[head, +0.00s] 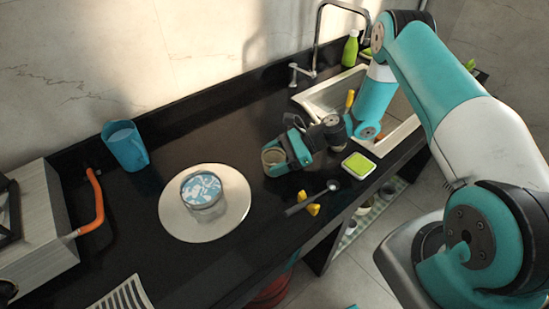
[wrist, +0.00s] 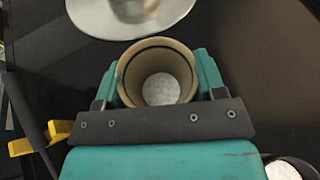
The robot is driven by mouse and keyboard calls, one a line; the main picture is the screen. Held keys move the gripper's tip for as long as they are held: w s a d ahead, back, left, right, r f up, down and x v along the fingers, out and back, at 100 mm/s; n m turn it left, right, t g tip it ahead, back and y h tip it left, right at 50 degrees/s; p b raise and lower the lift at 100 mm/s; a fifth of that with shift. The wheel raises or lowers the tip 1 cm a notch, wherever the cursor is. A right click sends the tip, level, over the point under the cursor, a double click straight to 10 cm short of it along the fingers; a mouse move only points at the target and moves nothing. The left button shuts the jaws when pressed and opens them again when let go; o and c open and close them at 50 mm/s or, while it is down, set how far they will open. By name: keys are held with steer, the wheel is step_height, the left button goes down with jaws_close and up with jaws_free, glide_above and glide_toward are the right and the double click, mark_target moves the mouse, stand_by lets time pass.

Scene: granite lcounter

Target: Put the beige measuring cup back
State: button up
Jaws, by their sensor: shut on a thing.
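The beige measuring cup (head: 273,161) is held between the teal fingers of my gripper (head: 285,155). In the wrist view the cup (wrist: 122,66) stands open end toward the camera, between the two fingertips (wrist: 158,82), with something whitish at its bottom. The fingers are closed against its sides. In the head view the cup is over the dark counter (head: 165,135), right of the round plate. I cannot tell whether its base touches the counter.
A pale plate (head: 232,222) bears a clear container (head: 204,195). A blue jug (head: 126,146), black spoon (head: 300,207), yellow pieces (head: 313,209) and green-topped box (head: 358,165) stand around. A dark round container (wrist: 305,165) is close right of my gripper. The sink (head: 326,96) lies behind.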

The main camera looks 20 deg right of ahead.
steer(key=shift+f, duration=0.15)
steer(key=o, duration=1)
steer(key=shift+o, duration=0.2)
steer(key=shift+d, duration=0.15)
steer(key=b+v, duration=0.4)
steer(key=v, duration=1.3)
